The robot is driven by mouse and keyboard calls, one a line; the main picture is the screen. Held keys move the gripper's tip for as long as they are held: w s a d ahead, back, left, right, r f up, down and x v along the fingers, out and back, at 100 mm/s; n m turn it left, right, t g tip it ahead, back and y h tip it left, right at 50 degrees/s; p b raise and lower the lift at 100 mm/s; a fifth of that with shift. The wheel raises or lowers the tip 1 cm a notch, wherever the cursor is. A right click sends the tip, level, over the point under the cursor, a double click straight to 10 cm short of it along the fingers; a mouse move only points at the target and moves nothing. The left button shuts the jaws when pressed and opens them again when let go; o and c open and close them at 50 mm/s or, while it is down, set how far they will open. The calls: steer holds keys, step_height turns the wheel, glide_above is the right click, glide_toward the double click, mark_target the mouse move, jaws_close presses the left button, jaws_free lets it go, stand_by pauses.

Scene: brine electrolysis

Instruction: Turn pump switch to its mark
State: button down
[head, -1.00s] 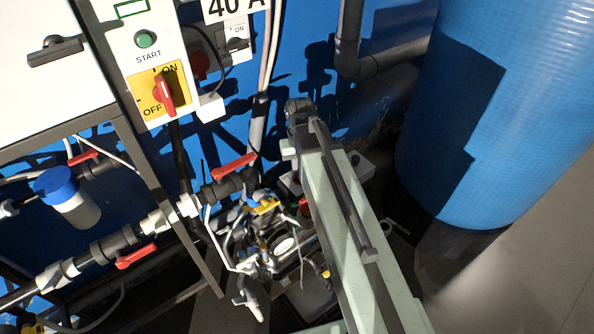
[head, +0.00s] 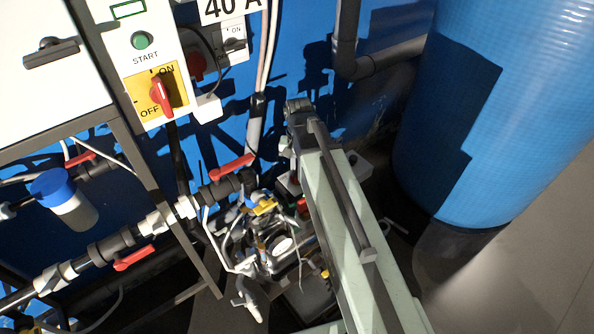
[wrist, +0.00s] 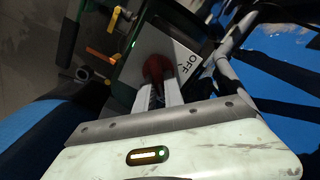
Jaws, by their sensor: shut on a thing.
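In the wrist view a red knob (wrist: 157,67) sits on a pale plate (wrist: 190,50) marked OFF. My gripper (wrist: 159,86) is shut on this knob, with one pale finger on each side of it. The fingers hide part of the knob, so I cannot tell its exact angle or see its mark clearly. In the head view my arm covers this place, and my gripper is not seen there.
In the head view a red switch (head: 161,95) on a yellow ON/OFF plate sits under a green START button (head: 140,40). Pipes with red valve handles (head: 233,167) run below. A large blue tank (head: 490,120) stands at the right.

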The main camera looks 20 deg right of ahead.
steer(key=shift+s, duration=0.15)
steer(key=c, duration=1.4)
jaws_free()
steer(key=shift+c, duration=0.2)
step_height(320, 180, up, 8)
steer(key=p, duration=0.8)
steer(key=shift+r, duration=0.1)
steer(key=shift+f, duration=0.2)
steer(key=s+a+r+n+p, duration=0.1)
steer(key=s+r+n+p, duration=0.3)
steer(key=s+r+p, duration=0.1)
steer(key=shift+s+a+r+n+p, duration=0.2)
steer(key=shift+s+r+n+p, duration=0.15)
steer(key=shift+s+r, duration=0.25)
